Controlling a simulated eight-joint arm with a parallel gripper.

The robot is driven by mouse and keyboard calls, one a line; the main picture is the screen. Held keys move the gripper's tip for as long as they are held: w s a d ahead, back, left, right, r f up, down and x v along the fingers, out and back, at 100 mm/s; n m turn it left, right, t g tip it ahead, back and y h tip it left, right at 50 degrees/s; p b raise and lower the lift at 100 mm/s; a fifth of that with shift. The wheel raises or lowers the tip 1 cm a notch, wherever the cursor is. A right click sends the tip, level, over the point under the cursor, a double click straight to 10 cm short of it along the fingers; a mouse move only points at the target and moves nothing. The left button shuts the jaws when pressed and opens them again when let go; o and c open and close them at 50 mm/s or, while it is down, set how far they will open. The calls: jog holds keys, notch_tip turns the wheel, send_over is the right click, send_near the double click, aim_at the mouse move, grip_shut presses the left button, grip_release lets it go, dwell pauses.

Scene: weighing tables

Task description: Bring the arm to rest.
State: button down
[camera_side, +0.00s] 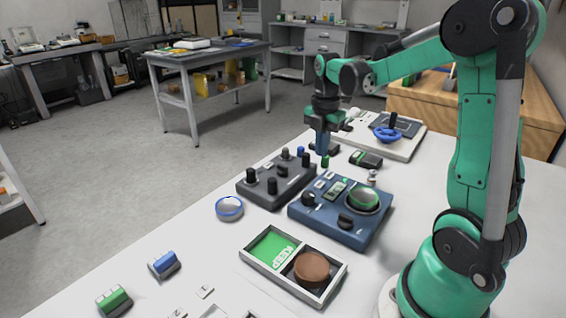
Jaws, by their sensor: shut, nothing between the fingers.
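My gripper (324,150) hangs from my green and black arm, pointing down above the back edge of the blue device. Its fingers are small in the view and shut, with nothing seen between them. A small green item (325,161) shows right below the fingertips; I cannot tell whether they touch. The blue device (318,222) has knobs, a small display and a round green-topped pan (363,200).
A dark control box (272,188) stands left of the blue device. In front lies a divided tray (341,268) with a green KEEP side and a brown disc (312,268). A blue-rimmed dish (229,208) sits left. A white board (408,147) with a blue handwheel (388,134) stands behind.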

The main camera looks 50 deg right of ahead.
dwell(0.5)
jog(key=s+a+r+m+t, duration=0.1)
jog(key=a+m+t, duration=0.2)
jog(key=a+m, duration=0.6)
jog(key=s+a+r+m+t, duration=0.1)
jog(key=a+m+t, duration=0.3)
jog(key=a+m, duration=0.5)
jog(key=shift+s+r, duration=0.35)
jog(key=shift+s, duration=0.05)
dwell(0.6)
